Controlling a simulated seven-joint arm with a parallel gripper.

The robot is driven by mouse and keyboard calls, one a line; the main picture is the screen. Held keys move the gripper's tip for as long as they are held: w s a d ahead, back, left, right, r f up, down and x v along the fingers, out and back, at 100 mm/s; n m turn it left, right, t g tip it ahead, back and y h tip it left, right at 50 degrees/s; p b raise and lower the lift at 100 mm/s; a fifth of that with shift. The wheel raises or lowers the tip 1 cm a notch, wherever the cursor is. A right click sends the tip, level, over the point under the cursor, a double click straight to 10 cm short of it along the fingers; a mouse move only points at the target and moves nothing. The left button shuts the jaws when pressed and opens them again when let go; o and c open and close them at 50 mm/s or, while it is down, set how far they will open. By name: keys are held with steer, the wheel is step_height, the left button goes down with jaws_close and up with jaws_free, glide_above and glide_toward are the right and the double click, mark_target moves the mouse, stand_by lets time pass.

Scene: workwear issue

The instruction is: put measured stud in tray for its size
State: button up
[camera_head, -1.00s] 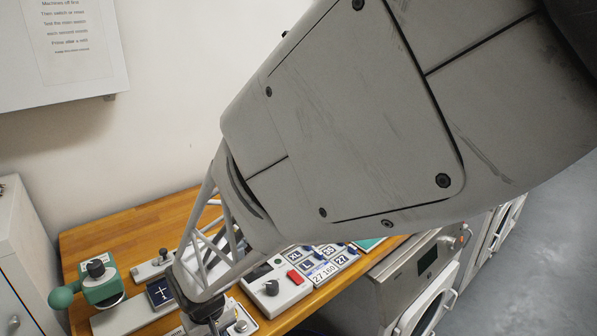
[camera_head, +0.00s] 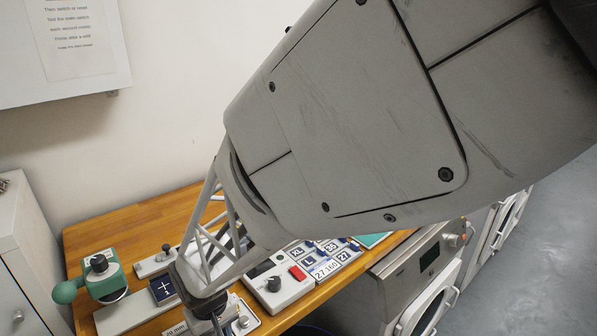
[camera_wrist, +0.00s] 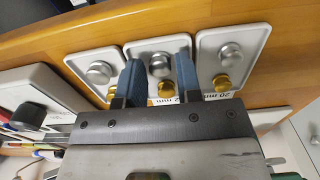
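In the wrist view three pale trays stand in a row: a left tray (camera_wrist: 75,62), a middle tray (camera_wrist: 135,50) and a right tray (camera_wrist: 262,35). Each shows a silver round-headed stud, (camera_wrist: 98,73), (camera_wrist: 160,70) and (camera_wrist: 230,54), and a brass stud, (camera_wrist: 112,93), (camera_wrist: 165,90) and (camera_wrist: 221,84). My gripper (camera_wrist: 159,56) is open over the middle tray. Its blue fingers stand either side of that tray's studs, with no clear grip on either. The right tray's label reads 20 mm; the middle label is partly hidden. In the head view my arm hides most of the gripper.
On the wooden bench (camera_head: 150,222) are a green-handled press (camera_head: 100,275), a dark pad with a cross (camera_head: 163,290), a white box with a black knob and red button (camera_head: 280,292), and size cards (camera_head: 325,262). Steel machines (camera_head: 420,275) stand at the right.

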step_height(320, 180, up, 12)
stand_by(0.6)
steer(key=shift+d, duration=0.1)
stand_by(0.5)
steer(key=w+d+r+m+t, duration=0.1)
steer(key=d+r+m, duration=0.15)
steer(key=d, duration=0.85)
steer(key=w+d+r+m, duration=0.15)
steer(key=d+r, duration=0.25)
steer(key=d, duration=0.7)
steer(key=s+d+r+m, duration=0.1)
steer(key=s+d, duration=0.3)
steer(key=d, duration=0.5)
steer(key=s+d+r+m+t, duration=0.1)
steer(key=s+d+m, duration=0.3)
steer(key=d, duration=0.4)
steer(key=shift+s+d+t, duration=0.3)
steer(key=shift+s+d, duration=0.1)
steer(key=shift+s, duration=0.35)
